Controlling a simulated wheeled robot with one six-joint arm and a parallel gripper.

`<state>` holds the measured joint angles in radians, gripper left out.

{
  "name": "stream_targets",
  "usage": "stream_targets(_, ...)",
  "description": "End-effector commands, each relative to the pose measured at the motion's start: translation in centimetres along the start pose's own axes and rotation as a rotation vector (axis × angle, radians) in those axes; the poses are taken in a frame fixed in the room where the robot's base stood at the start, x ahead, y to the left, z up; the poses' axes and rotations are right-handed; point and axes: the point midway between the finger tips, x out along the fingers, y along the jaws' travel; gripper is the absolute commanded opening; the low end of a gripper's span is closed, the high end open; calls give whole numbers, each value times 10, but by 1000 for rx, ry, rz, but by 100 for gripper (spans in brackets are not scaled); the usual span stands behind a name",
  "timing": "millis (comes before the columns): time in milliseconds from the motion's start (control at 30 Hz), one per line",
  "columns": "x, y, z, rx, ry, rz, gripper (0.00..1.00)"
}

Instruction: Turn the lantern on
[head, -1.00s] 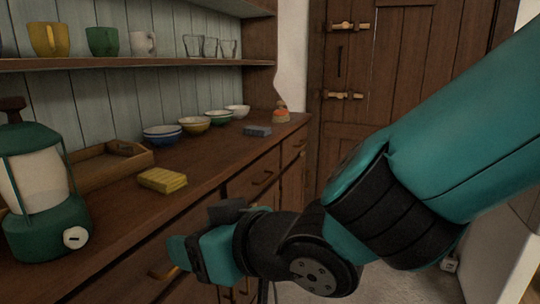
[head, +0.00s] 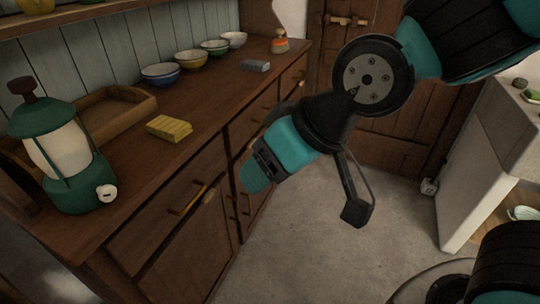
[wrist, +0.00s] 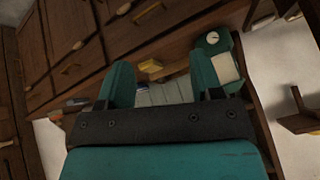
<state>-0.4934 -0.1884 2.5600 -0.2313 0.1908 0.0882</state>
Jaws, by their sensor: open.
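The lantern (head: 68,203) is green with a cream glass and a dark top handle. It stands upright on the wooden counter (head: 130,200) at the left of the head view. A round white knob (head: 106,193) sits on the front of its base. My gripper (head: 254,178) is in front of the counter, to the right of the lantern and apart from it. In the wrist view my gripper (wrist: 161,62) is open with nothing between its fingers. The lantern (wrist: 224,68) shows there beyond the right finger, its knob (wrist: 212,38) in view.
A yellow sponge (head: 168,129) lies right of the lantern, beside a wooden tray (head: 136,92). Several bowls (head: 191,60) and a grey block (head: 256,66) stand farther along. Drawer handles (head: 187,199) stick out from the counter front. Open floor (head: 300,240) lies to the right.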

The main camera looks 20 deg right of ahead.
Motion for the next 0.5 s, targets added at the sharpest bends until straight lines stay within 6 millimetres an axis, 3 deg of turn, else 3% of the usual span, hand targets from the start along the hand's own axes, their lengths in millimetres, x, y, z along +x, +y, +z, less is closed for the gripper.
stream_targets(500, 8, 0, 1, -4, 16, 0, 59)
